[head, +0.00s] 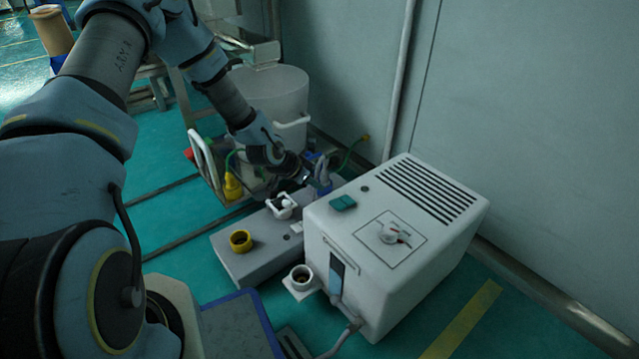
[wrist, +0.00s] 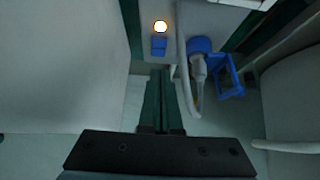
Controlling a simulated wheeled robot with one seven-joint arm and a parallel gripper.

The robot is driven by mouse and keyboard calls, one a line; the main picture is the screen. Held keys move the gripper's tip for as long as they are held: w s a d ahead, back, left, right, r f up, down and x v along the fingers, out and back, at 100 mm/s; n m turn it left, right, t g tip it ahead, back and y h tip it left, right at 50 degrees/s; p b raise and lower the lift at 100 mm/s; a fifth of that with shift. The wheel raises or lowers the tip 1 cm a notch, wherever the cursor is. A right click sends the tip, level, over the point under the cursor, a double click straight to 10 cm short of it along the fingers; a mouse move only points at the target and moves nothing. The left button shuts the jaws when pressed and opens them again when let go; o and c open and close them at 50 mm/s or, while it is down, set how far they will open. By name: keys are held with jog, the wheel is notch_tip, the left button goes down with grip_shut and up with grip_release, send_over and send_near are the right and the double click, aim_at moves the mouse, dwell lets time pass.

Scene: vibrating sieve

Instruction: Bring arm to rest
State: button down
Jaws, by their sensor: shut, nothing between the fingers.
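My arm reaches from the left of the head view toward the back of the white machine box. My gripper (head: 307,177) is at its end, beside the box's far left corner and above the grey base, partly hidden by dark parts and cables. In the wrist view my gripper (wrist: 162,74) points up the picture with its two dark fingers together, shut and empty. The white box (head: 440,225) has a slotted top, a small green switch and a round dial.
A large pale drum (head: 270,92) stands behind my gripper. A blue connector (wrist: 200,45) with a pale cable lies right of the fingers. A wall closes off the right.

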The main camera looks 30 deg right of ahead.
dwell(0.3)
jog(key=w+a+r+n+t+y+p, duration=0.1)
jog(key=w+a+r+n+y+p, duration=0.15)
jog(key=a+r, duration=0.65)
jog(key=w+a+r+n+y+p, duration=0.1)
jog(key=a+r+n+y, duration=0.15)
jog(key=a+r, duration=0.7)
jog(key=s+a+r+n+y+p, duration=0.1)
jog(key=s+a+r+n+p, duration=0.1)
jog(key=s+a+r+n, duration=0.6)
jog(key=s+a+r+n+y+p, duration=0.15)
jog(key=s+a+r, duration=0.4)
jog(key=a, duration=0.65)
jog(key=w+p+v, duration=0.2)
jog(key=p+v, duration=1)
jog(key=w+r+p+v, duration=0.1)
jog(key=w+p+v, duration=0.2)
jog(key=p+v, duration=0.9)
jog(key=w+p+v, duration=0.2)
jog(key=p+v, duration=1)
jog(key=p, duration=0.1)
jog(key=shift+w+r+g, duration=0.4)
jog(key=shift+w+r, duration=0.1)
jog(key=shift+w, duration=0.2)
jog(key=c, duration=1.6)
grip_release()
jog(key=shift+a, duration=0.1)
